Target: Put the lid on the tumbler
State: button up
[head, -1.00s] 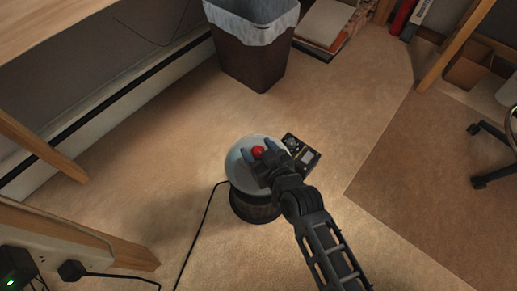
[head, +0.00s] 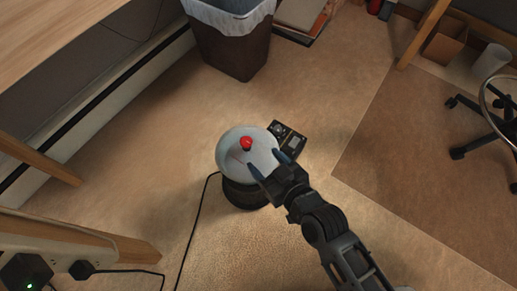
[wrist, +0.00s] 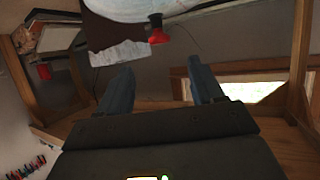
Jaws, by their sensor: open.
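The tumbler (head: 246,196) stands on the carpet in the middle of the head view, with a dark round base. A pale, see-through domed lid (head: 232,160) with a red knob (head: 246,143) sits over its top and looks about level; the seam is too small to check. In the wrist view, which looks upside down, the knob (wrist: 158,34) and part of the lid (wrist: 140,8) show at the top. My gripper (head: 265,162) is open and empty at the lid's lower right, its blue-grey fingers apart and clear of the knob. The fingers (wrist: 160,78) also show in the wrist view.
A black box with dials (head: 289,138) is right beside the tumbler. A black cable (head: 196,215) runs along the floor on the left. A lined bin (head: 232,48) stands behind, with wooden legs left and an office chair (head: 490,115) right. Carpet around is mostly clear.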

jog(key=shift+s+d+r, duration=0.15)
jog(key=shift+s+d, duration=0.05)
jog(key=shift+s, duration=0.2)
jog(key=s+d+r+m+t+h, duration=0.1)
jog(key=s+d+r+m+h, duration=0.15)
jog(key=s+d, duration=0.5)
jog(key=s+d+r+m+t+h, duration=0.1)
jog(key=s+d+r, duration=0.3)
jog(key=s+d, duration=0.3)
jog(key=s+d+r+m+t+h, duration=0.1)
jog(key=s+d+r+m+h, duration=0.1)
jog(key=s+r, duration=1.1)
jog(key=shift+d+r+h, duration=0.45)
jog(key=shift+r+h, duration=0.1)
jog(key=shift+r, duration=0.4)
jog(key=shift+f+m, duration=0.1)
jog(key=shift+m, duration=0.15)
jog(key=shift+c, duration=0.4)
